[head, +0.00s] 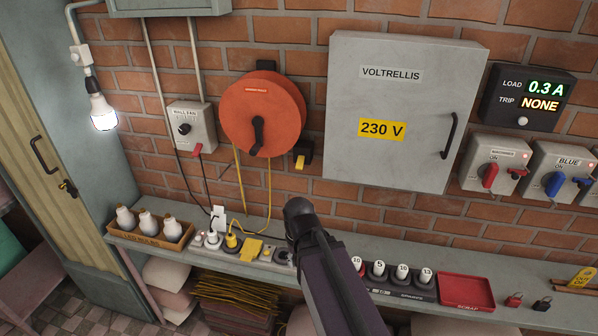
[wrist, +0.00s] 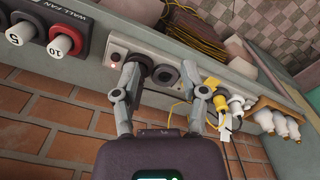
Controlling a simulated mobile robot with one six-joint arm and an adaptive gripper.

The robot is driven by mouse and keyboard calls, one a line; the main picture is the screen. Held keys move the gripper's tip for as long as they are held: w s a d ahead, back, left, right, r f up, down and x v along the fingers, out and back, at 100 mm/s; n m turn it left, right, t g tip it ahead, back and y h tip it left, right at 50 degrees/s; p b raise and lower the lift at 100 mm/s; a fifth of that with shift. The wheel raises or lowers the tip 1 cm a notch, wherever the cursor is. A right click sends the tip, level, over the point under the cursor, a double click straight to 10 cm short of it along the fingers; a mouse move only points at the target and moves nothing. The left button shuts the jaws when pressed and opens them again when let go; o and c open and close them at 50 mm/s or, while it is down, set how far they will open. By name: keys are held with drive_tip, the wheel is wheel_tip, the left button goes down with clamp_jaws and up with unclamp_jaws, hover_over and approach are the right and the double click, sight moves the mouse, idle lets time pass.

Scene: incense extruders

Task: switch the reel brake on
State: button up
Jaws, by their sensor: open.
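The orange reel (head: 265,112) hangs on the brick wall in the head view, with a black crank handle (head: 257,135) on its face. A small black box with a yellow lever (head: 300,160) is on the wall just right of the reel; the lever appears to point down, and I see no readable label on it. My gripper (wrist: 170,78) is open in the wrist view, its fingers apart over the row of sockets (wrist: 165,73) on the shelf. Nothing shows held between them. The reel and lever are outside the wrist view. In the head view my arm hides the gripper.
A grey 230 V cabinet (head: 390,112) is right of the lever. A switch box (head: 191,128) is left of the reel. A yellow cord (head: 240,190) hangs from the reel to a yellow plug (head: 231,241). Bulbs in a wooden tray (head: 150,238) and a red tray (head: 466,289) line the shelf.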

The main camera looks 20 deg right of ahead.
drive_tip(key=shift+w+f, duration=0.15)
drive_tip(key=c, duration=0.3)
drive_tip(key=shift+w+f, duration=0.15)
drive_tip(key=shift+w, duration=0.05)
clamp_jaws()
drive_tip(key=w+a+f+m+t+y+b, duration=0.1)
drive_tip(key=w+a+m+t+b, duration=0.1)
drive_tip(key=w+m+t+b, duration=0.8)
drive_tip(key=w+a+f+m+t+y+b, duration=0.15)
drive_tip(key=w+m+t+b, duration=0.45)
drive_tip(key=w, duration=0.6)
drive_tip(key=s+d+r+m+t+h+b, duration=0.1)
drive_tip(key=d+m+t+h+b, duration=0.2)
drive_tip(key=m+h+b, duration=0.4)
drive_tip(key=s+d+r+m+t+h+b, duration=0.1)
drive_tip(key=d+m+t+h+b, duration=0.2)
drive_tip(key=m, duration=1.6)
drive_tip(key=d+h+b, duration=0.2)
drive_tip(key=h+b, duration=0.2)
drive_tip(key=h, duration=0.1)
drive_tip(key=shift+r+b, duration=0.3)
drive_tip(key=shift+b, duration=0.1)
